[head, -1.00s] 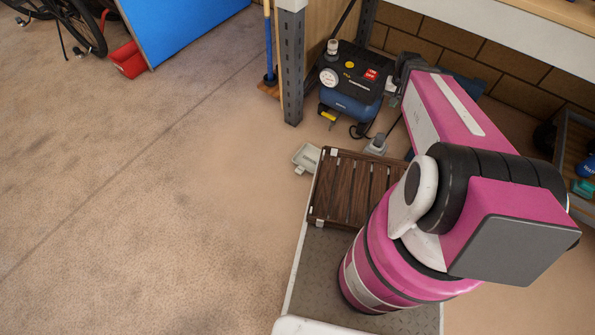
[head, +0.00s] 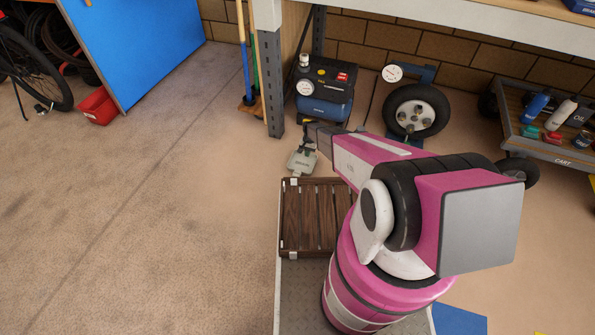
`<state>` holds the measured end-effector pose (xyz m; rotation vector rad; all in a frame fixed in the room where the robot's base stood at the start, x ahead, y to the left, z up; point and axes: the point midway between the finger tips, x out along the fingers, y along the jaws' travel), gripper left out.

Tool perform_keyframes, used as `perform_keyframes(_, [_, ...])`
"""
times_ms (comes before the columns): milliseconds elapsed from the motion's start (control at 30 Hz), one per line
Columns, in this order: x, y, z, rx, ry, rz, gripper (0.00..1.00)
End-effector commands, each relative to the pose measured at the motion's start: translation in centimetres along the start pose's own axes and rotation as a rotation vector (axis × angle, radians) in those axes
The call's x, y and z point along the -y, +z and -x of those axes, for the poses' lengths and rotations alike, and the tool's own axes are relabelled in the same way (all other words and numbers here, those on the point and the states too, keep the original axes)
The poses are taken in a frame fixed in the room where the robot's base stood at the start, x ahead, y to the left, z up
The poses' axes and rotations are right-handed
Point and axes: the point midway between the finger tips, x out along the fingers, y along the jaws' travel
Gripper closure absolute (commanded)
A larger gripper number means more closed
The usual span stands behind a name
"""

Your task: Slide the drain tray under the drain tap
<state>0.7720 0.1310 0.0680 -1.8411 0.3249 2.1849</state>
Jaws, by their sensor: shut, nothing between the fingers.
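The drain tray (head: 301,162), a small pale grey tray with a label, lies on the floor just beyond the slatted wooden deck. The compressor (head: 325,97), black on top with a blue tank and a white gauge, stands behind it by the bench leg. The drain tap is not clearly visible under the tank; my arm partly covers that area. My gripper (head: 308,143) is dark, shut and empty, pointing down at the far end of the tray. I cannot tell whether it touches the tray.
A grey bench leg (head: 270,83) stands left of the compressor, beside brooms (head: 246,60). A wheel on a stand (head: 416,110) is to the right, with a cart (head: 550,135) farther right. Open floor (head: 160,200) lies left. A red bin (head: 98,106) stands by a blue panel.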

Motion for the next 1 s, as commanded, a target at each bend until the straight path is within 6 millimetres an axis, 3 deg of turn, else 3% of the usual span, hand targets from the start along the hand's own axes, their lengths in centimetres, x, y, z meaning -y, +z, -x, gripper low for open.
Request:
perform_keyframes(267, [-0.2, 2.4, -0.2, 0.002, 0.001, 0.000, 1.00])
perform_keyframes(800, [-0.1, 11.7, -1.7, 0.001, 0.000, 0.002, 1.00])
perform_keyframes(1000, [0.0, 11.5, -3.5, 0.001, 0.000, 0.000, 1.00])
